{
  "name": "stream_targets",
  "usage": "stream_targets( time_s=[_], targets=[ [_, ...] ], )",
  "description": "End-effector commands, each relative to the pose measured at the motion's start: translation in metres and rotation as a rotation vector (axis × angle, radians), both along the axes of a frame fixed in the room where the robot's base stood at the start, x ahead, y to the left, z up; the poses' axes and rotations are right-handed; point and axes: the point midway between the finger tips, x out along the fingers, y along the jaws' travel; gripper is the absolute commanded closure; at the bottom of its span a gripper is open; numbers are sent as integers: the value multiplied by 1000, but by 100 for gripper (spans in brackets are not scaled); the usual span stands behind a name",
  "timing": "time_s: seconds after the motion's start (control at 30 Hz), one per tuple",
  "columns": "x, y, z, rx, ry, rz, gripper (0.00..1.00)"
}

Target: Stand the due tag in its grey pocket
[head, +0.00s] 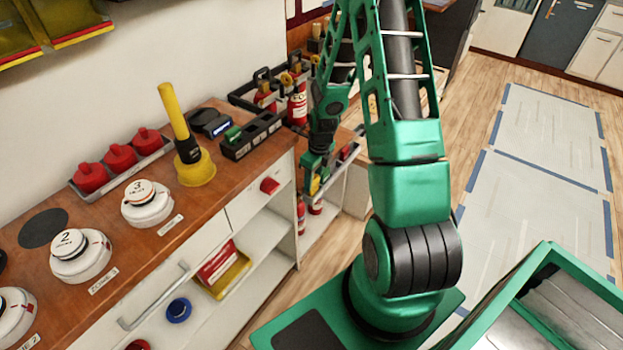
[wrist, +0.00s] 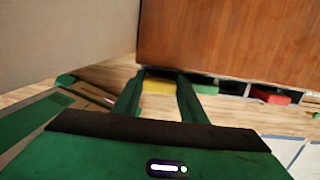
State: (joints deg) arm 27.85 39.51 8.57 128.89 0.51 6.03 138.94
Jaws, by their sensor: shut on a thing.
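My gripper (head: 315,178) hangs beside the right end of the wooden counter (head: 105,235), lower than its top. It is shut on a small yellow piece (head: 314,187), which looks like the tag. The yellow piece also shows in the wrist view (wrist: 158,87), between the two green fingers. Its lettering cannot be read. A dark slotted holder (head: 262,137) with a green piece in it stands on the counter, apart from my gripper. I cannot make out a grey pocket for sure.
A yellow plunger-like thing (head: 197,168), white numbered discs (head: 147,203) and red domes (head: 119,157) stand on the counter. A dark crate with red extinguishers (head: 297,107) is behind my gripper. Open shelves with a yellow tray (head: 232,279) lie below.

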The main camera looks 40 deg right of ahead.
Motion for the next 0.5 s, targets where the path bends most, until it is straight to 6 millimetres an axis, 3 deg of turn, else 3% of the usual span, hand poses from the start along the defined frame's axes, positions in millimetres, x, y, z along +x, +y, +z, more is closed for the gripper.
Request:
stream_targets(
  time_s=[0.5],
  targets=[
    [0, 0, -11, -1, 0, 0, 83]
  ],
)
